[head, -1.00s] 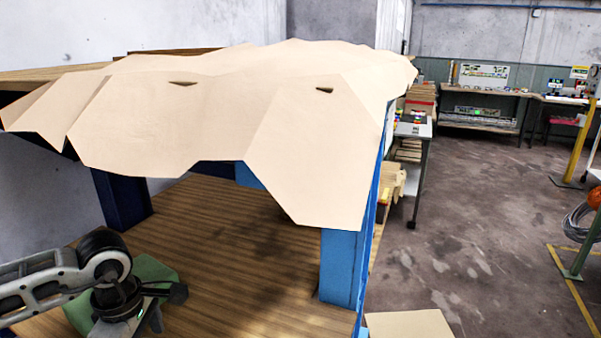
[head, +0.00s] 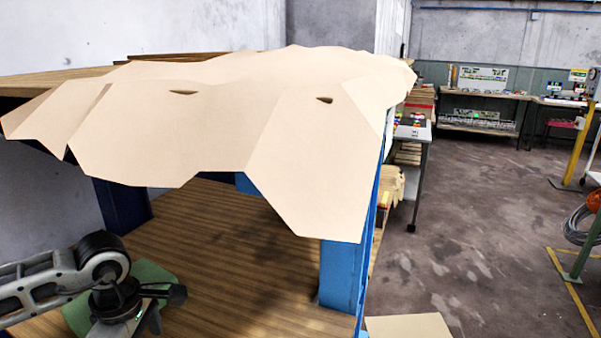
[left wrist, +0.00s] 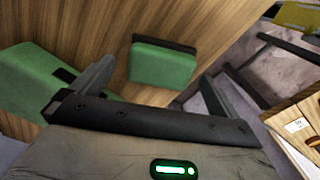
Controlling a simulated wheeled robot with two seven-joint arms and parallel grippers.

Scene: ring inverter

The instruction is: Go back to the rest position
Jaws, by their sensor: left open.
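My left gripper (head: 166,308) is at the lower left of the head view, above a wooden shelf surface (head: 225,240). In the left wrist view my left gripper (left wrist: 157,72) has its two fingers spread wide, with nothing held between them. A green object (head: 153,273) lies on the wood behind the gripper in the head view, partly hidden by it. The wrist view shows a green block (left wrist: 162,66) with a dark top edge beyond the fingers, and a larger green piece (left wrist: 38,85) at the left. My right gripper is not in view.
A large beige faceted sheet (head: 220,110) drapes over the top of the blue-posted rack, overhanging the shelf. A blue post (head: 340,272) stands at the shelf's right. Open floor (head: 470,230) lies to the right, with a grey-legged table (head: 412,132) and benches beyond.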

